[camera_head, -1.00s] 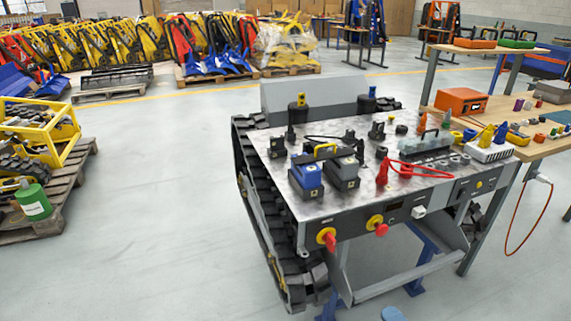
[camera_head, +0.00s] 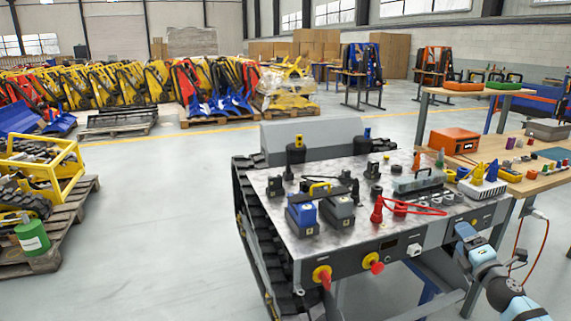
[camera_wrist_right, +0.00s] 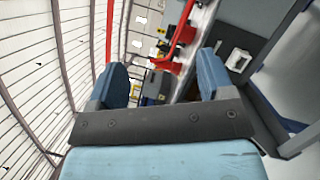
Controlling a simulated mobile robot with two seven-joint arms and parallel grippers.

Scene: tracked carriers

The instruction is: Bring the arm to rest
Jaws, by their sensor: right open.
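My right gripper (camera_head: 465,235) is at the front right corner of the tracked carrier (camera_head: 345,230), beside its front panel. My light blue and grey right arm comes in from the lower right. In the right wrist view the gripper (camera_wrist_right: 162,80) has its two blue fingers wide apart with nothing held between them. Beyond them are a red cable (camera_wrist_right: 180,35) and part of the carrier's top with a white socket (camera_wrist_right: 237,60) on its panel. My left gripper is not in view.
The carrier's top holds a blue battery (camera_head: 302,212), a dark battery (camera_head: 339,210) and a red cable (camera_head: 415,208). A wooden workbench (camera_head: 540,180) with an orange case (camera_head: 453,140) stands at right. A pallet (camera_head: 60,235) is at left. Floor between is clear.

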